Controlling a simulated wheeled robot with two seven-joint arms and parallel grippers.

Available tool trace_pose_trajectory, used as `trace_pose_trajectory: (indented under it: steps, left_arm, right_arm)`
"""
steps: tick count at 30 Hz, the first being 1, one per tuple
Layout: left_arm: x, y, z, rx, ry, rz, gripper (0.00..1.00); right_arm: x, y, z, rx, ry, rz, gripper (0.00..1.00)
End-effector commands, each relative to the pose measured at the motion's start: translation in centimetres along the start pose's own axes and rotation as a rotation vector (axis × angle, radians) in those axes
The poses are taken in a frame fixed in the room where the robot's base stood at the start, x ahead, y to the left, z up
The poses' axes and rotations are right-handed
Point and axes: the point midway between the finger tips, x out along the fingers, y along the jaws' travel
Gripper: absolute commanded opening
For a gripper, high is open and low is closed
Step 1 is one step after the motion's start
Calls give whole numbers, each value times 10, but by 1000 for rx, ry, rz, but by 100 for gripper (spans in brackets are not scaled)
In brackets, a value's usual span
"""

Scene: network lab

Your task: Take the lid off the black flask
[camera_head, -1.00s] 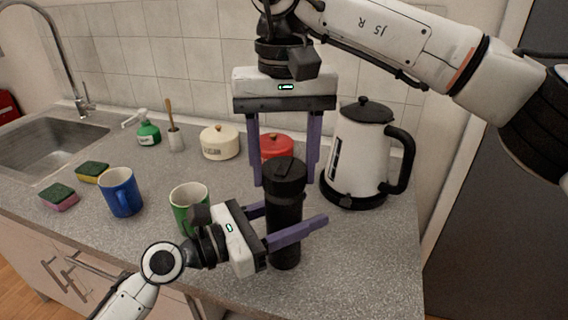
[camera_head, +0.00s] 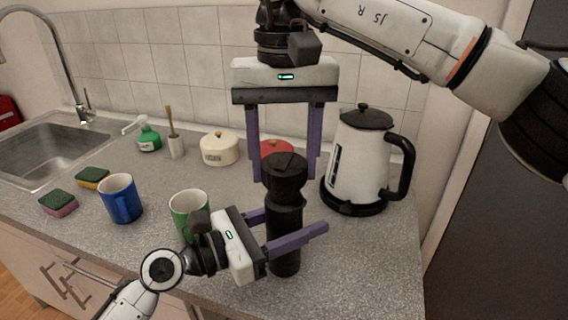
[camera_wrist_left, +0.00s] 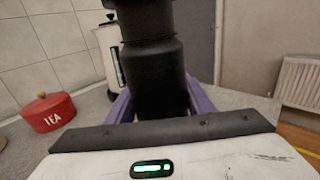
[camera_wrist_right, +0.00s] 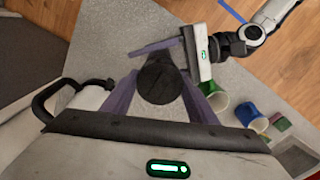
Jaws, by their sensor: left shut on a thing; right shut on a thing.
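The black flask (camera_head: 284,240) stands upright near the counter's front edge; its body fills the middle of the left wrist view (camera_wrist_left: 155,80). My left gripper (camera_head: 300,218) is shut around the body from the left side. The black lid (camera_head: 285,172) sits above the body, with a narrower dark neck showing between them. I cannot tell whether the lid is fully clear of the neck. My right gripper (camera_head: 285,180) points down and is shut on the lid, one finger on each side. The lid's round top shows in the right wrist view (camera_wrist_right: 158,82).
A white kettle (camera_head: 356,160) stands close on the right. A red pot (camera_head: 277,148) and a cream pot (camera_head: 220,150) are behind. A green mug (camera_head: 190,205) is just behind my left gripper, a blue mug (camera_head: 120,198) farther left. The front-right counter is clear.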

Motion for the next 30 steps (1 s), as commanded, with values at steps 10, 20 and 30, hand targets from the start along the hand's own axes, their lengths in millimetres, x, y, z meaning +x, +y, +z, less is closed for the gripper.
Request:
trace_pose_trajectory:
  steps: [10, 20, 30]
  left_arm:
    - [0, 0, 0, -1, 1, -1, 0]
    - [0, 0, -1, -1, 1, -1, 0]
    - [0, 0, -1, -1, 1, -1, 63]
  right_arm:
    - [-3, 0, 0, 1, 1, -1, 26]
    - [-39, 0, 0, 1, 0, -2, 26]
    - [-41, 0, 0, 0, -1, -1, 26]
